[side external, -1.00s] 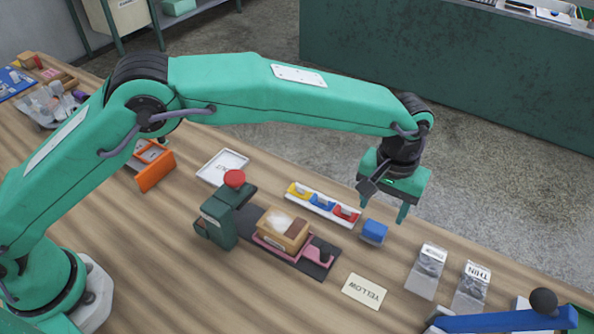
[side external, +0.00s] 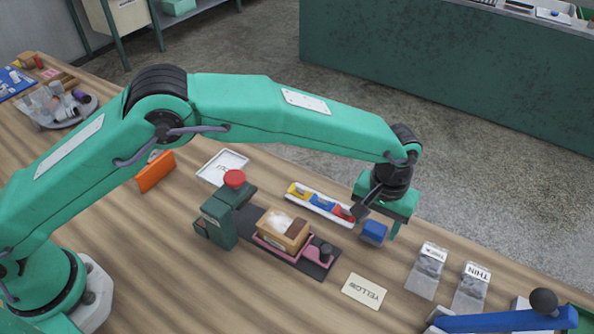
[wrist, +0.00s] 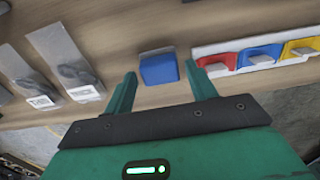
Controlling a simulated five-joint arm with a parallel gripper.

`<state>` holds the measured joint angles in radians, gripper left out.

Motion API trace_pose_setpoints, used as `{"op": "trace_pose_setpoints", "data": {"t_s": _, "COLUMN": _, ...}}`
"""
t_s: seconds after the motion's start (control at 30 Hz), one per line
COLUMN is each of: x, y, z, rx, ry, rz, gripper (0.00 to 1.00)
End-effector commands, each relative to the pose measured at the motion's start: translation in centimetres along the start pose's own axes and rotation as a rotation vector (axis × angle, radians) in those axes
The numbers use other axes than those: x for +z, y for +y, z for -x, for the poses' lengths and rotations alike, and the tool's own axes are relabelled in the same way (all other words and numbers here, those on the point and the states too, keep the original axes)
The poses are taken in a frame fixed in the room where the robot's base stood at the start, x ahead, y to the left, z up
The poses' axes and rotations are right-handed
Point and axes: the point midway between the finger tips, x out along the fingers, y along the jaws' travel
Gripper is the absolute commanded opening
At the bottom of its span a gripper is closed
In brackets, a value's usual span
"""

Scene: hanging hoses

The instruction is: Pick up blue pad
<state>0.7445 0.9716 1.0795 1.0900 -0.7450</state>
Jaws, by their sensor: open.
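The blue pad (side external: 374,232) is a small blue block on the wooden table, just right of a white tray of coloured pieces. In the wrist view the blue pad (wrist: 158,68) lies ahead of and between the two fingertips. My gripper (side external: 378,226) is low over the blue pad, its fingers spread; the near finger is partly hidden in the side view. In the wrist view my gripper (wrist: 162,82) is open and empty, with a finger on either side of the pad and a gap to each.
The white tray (side external: 314,205) with yellow, blue and red pieces is close beside the pad. A card marked YELLOW (side external: 364,291) lies in front. Clear bags (side external: 428,270) lie to the right. A green clamp device (side external: 216,222) with a brown block (side external: 283,230) stands to the left.

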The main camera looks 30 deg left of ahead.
Motion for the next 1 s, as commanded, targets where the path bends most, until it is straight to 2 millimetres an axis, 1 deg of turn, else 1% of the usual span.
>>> {"op": "trace_pose_setpoints", "data": {"t_s": 0.03, "x": 0.0, "y": -0.1, "z": -0.7, "rx": -0.002, "ry": -0.003, "rz": 0.0, "gripper": 0.56}}
{"op": "trace_pose_setpoints", "data": {"t_s": 0.1, "x": 0.0, "y": 0.0, "z": -1.3, "rx": -0.002, "ry": -0.002, "rz": 0.0, "gripper": 0.56}}
{"op": "trace_pose_setpoints", "data": {"t_s": 0.23, "x": 0.0, "y": 0.0, "z": -2.0, "rx": -0.001, "ry": -0.001, "rz": 0.0, "gripper": 0.56}}
{"op": "trace_pose_setpoints", "data": {"t_s": 0.73, "x": 0.0, "y": 0.0, "z": -2.1, "rx": 0.0, "ry": 0.0, "rz": 0.0, "gripper": 0.56}}
{"op": "trace_pose_setpoints", "data": {"t_s": 0.77, "x": 0.0, "y": 0.0, "z": -2.1, "rx": 0.0, "ry": 0.0, "rz": 0.0, "gripper": 0.52}}
{"op": "trace_pose_setpoints", "data": {"t_s": 0.9, "x": 0.0, "y": 0.0, "z": -2.1, "rx": 0.0, "ry": 0.0, "rz": 0.0, "gripper": 0.25}}
{"op": "trace_pose_setpoints", "data": {"t_s": 0.93, "x": 0.0, "y": 0.0, "z": -2.1, "rx": 0.0, "ry": 0.0, "rz": 0.0, "gripper": 0.23}}
{"op": "trace_pose_setpoints", "data": {"t_s": 1.0, "x": 0.0, "y": 0.0, "z": -2.0, "rx": 0.0, "ry": 0.0, "rz": 0.0, "gripper": 0.22}}
